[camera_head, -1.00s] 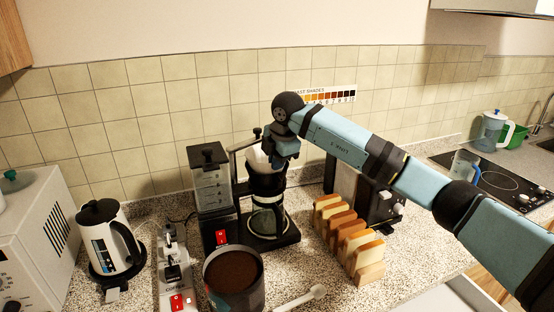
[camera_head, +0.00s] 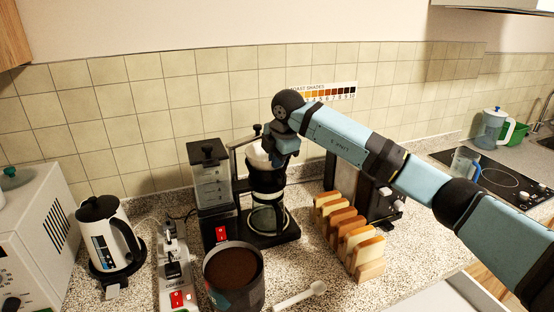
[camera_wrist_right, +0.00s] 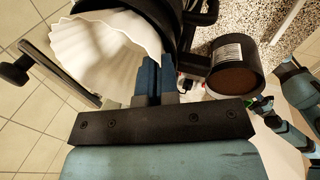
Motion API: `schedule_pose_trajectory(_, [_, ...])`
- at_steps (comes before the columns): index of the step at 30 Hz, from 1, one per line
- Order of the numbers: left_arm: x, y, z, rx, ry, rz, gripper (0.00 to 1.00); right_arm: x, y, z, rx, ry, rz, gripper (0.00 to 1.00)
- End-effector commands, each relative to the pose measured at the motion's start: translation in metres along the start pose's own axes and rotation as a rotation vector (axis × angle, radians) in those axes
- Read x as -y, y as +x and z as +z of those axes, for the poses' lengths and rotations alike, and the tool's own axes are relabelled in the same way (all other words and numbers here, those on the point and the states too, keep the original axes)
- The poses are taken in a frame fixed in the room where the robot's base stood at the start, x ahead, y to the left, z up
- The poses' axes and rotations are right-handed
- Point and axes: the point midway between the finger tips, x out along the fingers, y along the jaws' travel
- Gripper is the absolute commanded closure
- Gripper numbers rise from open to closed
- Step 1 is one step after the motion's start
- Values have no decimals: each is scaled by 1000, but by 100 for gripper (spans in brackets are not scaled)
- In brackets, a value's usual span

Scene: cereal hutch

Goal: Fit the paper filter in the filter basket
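The white pleated paper filter (camera_wrist_right: 108,42) lies tilted against the black filter basket (camera_wrist_right: 150,12) in the right wrist view. It appears partly inside the basket; how deep it sits is hidden. In the head view the filter (camera_head: 257,155) shows at the top of the coffee maker (camera_head: 268,185), left of my right gripper (camera_head: 277,158). The right gripper's blue fingers (camera_wrist_right: 156,78) are close together at the filter's edge and appear shut on it. The gripper hides part of the basket in the head view.
A grinder (camera_head: 209,180) stands just left of the coffee maker. A can of ground coffee (camera_head: 234,285) and a white scoop (camera_head: 302,295) are in front. Toast slices in a rack (camera_head: 350,235) and a black toaster (camera_head: 380,205) stand right. A kettle (camera_head: 105,240) is left.

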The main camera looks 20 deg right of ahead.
Motion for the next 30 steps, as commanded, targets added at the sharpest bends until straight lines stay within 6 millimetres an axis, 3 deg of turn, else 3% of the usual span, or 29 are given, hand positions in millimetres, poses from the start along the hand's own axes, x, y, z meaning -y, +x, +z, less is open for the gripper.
schedule_pose_trajectory(3, [0, 0, 0, 0, 0, 0, 57, 0, 0, 0, 0, 0, 0, 96])
schedule_pose_trajectory(7, [0, 0, 0, 0, 0, 0, 57, 0, 0, 0, 0, 0, 0, 69])
schedule_pose_trajectory(19, [0, 1, 2, -1, 0, 1, 57, 0, -10, 0, 0, 0, 2, 69])
schedule_pose_trajectory(23, [0, 4, 5, -1, 0, 1, 57, 0, -32, 0, 0, -1, 4, 69])
schedule_pose_trajectory(30, [0, 8, 12, -1, 0, 1, 57, 0, -88, 0, 0, -1, 5, 69])
